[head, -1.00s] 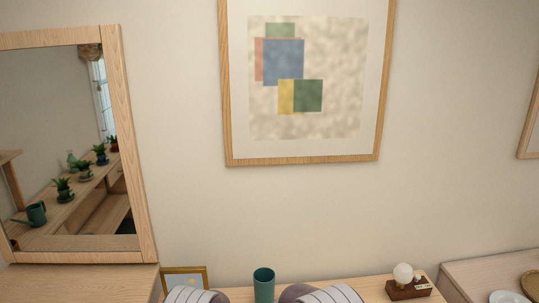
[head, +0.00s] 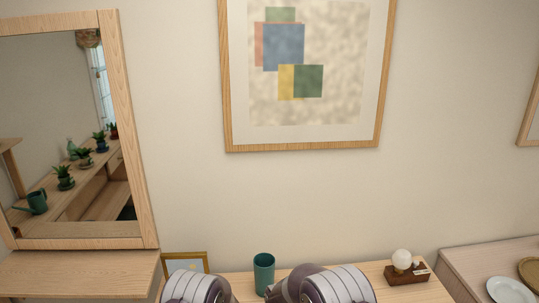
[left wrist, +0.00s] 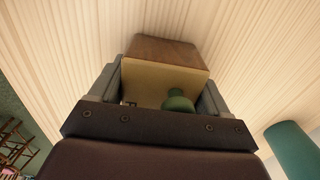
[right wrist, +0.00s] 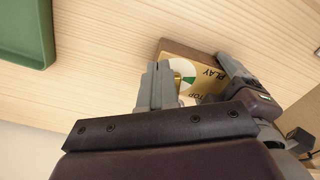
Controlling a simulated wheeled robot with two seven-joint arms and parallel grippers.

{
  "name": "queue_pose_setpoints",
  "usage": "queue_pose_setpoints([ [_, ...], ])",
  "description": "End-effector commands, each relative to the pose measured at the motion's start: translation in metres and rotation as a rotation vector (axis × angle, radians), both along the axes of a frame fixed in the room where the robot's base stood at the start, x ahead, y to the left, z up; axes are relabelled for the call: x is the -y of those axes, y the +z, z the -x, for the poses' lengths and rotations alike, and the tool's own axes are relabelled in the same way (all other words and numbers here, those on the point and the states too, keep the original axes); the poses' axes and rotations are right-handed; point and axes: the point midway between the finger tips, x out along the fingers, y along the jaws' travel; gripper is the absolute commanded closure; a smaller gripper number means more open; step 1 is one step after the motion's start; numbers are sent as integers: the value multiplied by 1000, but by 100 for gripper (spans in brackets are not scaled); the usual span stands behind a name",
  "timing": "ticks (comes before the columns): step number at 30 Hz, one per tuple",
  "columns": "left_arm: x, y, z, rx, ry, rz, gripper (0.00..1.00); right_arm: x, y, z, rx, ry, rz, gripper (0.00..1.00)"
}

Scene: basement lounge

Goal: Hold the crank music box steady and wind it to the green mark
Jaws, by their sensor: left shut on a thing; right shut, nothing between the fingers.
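The music box (left wrist: 165,50) has a brown wooden side and a tan face, with a round green knob (left wrist: 178,101) near that face. My left gripper (left wrist: 163,83) is shut on the box, one finger along each side. In the right wrist view the box (right wrist: 180,47) shows a face lettered PLAY and a partly hidden word, with a green and white dial (right wrist: 187,69) and a brass hub. My right gripper (right wrist: 158,72) is shut and empty, its fingertips just beside the dial; I cannot tell whether they touch. Crank and green mark are not clearly made out.
A teal cup (head: 264,272) stands on the table behind my arms, with a gold photo frame (head: 186,264) to its left and a wooden block with a white globe (head: 403,261) to its right. A green tray (right wrist: 24,34) lies near my right gripper.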

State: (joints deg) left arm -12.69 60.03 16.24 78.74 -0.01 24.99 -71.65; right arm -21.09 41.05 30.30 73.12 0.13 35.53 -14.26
Motion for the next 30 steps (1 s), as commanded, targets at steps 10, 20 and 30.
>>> queue_pose_setpoints([
  [10,0,0,0,1,0,0,68,1,0,0,0,0,0,100],
  [20,0,0,0,1,0,0,68,6,15,3,4,1,-1,100],
  [30,0,0,0,1,0,0,68,7,59,4,1,0,-1,100],
])
